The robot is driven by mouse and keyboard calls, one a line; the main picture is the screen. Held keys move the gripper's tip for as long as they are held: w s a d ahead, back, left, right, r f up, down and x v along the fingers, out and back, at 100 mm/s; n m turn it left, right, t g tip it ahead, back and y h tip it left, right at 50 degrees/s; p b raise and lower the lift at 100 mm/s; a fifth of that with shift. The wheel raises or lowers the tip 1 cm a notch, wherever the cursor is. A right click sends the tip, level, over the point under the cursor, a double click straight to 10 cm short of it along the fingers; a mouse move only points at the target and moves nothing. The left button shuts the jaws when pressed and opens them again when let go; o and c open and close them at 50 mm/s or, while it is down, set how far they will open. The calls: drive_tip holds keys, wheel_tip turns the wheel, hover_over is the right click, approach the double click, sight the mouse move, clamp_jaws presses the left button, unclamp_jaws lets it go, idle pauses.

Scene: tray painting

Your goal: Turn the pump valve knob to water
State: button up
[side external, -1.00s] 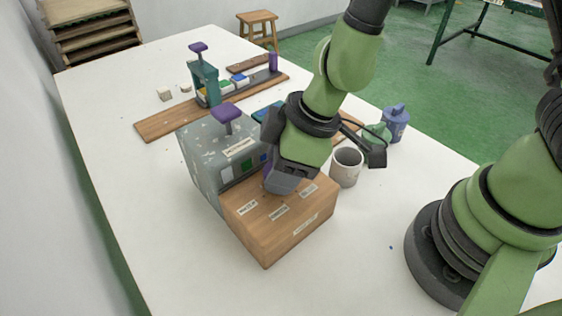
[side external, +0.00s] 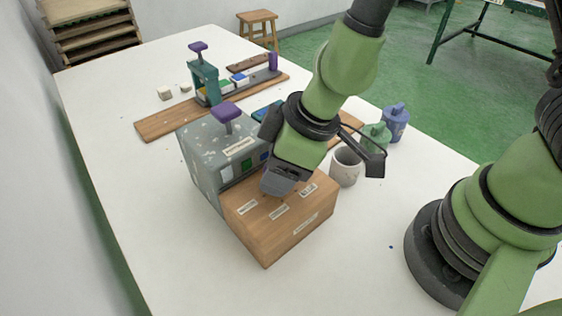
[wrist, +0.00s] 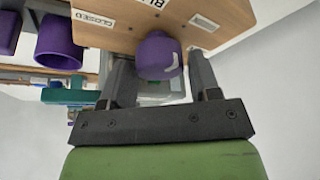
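The purple valve knob (wrist: 158,57) stands out from the wooden box (side external: 285,225); in the wrist view the box face (wrist: 120,35) carries white labels. One label reads CLOSED, one is cut off at "BL", and a third is unreadable. A white mark shows on the knob's lower right side. My gripper (wrist: 160,68) is open, one finger on each side of the knob, with gaps visible between knob and fingers. In the side external view my gripper (side external: 284,182) is over the top of the box and hides the knob.
The grey box (side external: 205,165) with a purple handle (side external: 228,112) adjoins the wooden box. A teal press (side external: 205,80) stands farther back. The table's front left is clear.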

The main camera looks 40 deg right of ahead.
drive_tip(key=shift+n, duration=0.6)
